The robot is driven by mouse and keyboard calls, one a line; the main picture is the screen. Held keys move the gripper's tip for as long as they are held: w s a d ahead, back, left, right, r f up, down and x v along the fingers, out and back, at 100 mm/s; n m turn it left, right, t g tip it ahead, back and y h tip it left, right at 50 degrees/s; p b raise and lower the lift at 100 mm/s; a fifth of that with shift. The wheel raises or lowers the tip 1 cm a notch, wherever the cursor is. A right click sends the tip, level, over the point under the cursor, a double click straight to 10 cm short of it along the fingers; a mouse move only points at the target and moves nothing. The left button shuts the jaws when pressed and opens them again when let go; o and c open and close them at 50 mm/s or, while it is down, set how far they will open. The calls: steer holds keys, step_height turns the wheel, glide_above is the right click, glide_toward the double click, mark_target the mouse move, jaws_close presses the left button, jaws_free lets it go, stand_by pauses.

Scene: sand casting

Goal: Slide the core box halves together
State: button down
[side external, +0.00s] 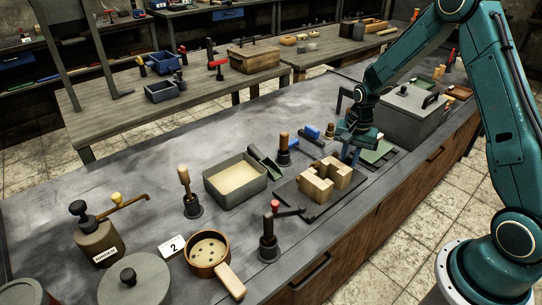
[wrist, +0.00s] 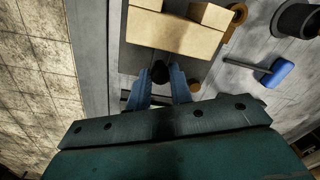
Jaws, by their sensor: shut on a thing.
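The pale wooden core box halves (side external: 322,184) sit on a dark flat plate (side external: 298,203) in the side view. They show as stepped blocks with an open hollow between them; I cannot tell whether they touch. In the wrist view the near wooden block (wrist: 175,33) lies beyond my fingers on the dark plate (wrist: 140,58). My gripper (side external: 352,154) is low at the far right end of the plate, pointing down. In the wrist view its bluish fingers (wrist: 160,84) are shut on a dark round knob (wrist: 160,70) beside the block. What the knob joins is hidden.
A sand-filled tray (side external: 235,181), a wooden-handled tool (side external: 283,149) and a blue-headed tool (side external: 311,131) stand near the plate. A red-knobbed clamp (side external: 268,235) stands at its front left. A large grey box (side external: 412,115) is behind my gripper.

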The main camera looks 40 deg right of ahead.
steer(key=shift+a, duration=1.15)
steer(key=c, duration=1.3)
jaws_free()
steer(key=shift+o, duration=0.2)
steer(key=shift+r, duration=0.15)
step_height(320, 180, up, 14)
steer(key=shift+s+d+f, duration=0.15)
steer(key=shift+s+f, duration=0.05)
steer(key=shift+s, duration=0.05)
